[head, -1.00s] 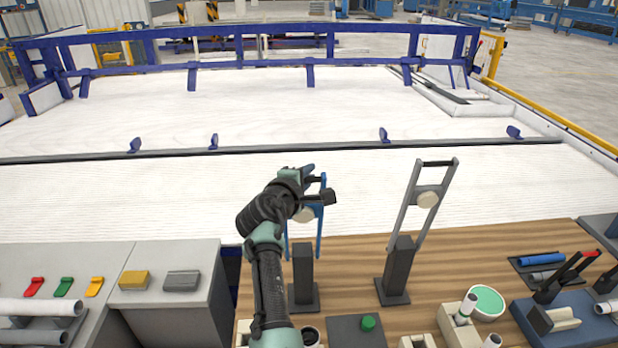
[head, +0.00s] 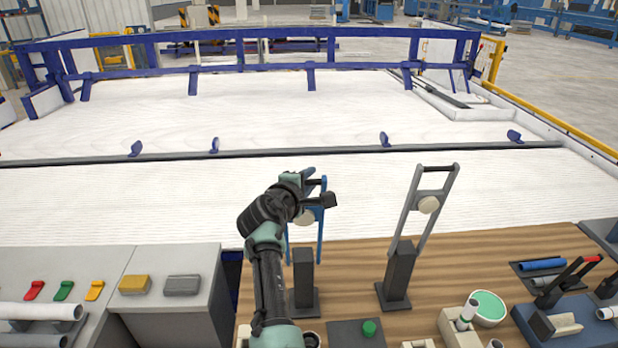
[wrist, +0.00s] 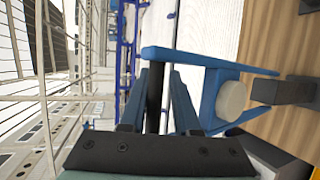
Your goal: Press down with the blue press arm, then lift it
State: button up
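The blue press arm (head: 320,236) stands raised above its dark post (head: 304,278) on the wooden bench. It is a two-bar blue frame with a round cream disc (head: 305,217) between the bars. In the wrist view, the blue frame (wrist: 213,98) runs to the right, with the disc (wrist: 232,100) inside it. My gripper (head: 318,187) is at the top end of the frame. The fingertips' exact contact is partly hidden.
A similar grey press (head: 421,215) stands to the right, also raised. A green button (head: 369,327) is in front. A grey cabinet (head: 170,310) is at left.

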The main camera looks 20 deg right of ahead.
jog(key=o, duration=0.3)
jog(key=shift+w+f, duration=0.1)
jog(key=shift+f, duration=0.65)
jog(key=shift+o, duration=0.2)
jog(key=shift+r, duration=0.1)
jog(key=shift+r, duration=0.25)
jog(key=b+v, duration=0.2)
jog(key=v, duration=1)
jog(key=shift+s+a, duration=0.25)
jog(key=shift+s, duration=0.05)
jog(key=shift+r, duration=0.1)
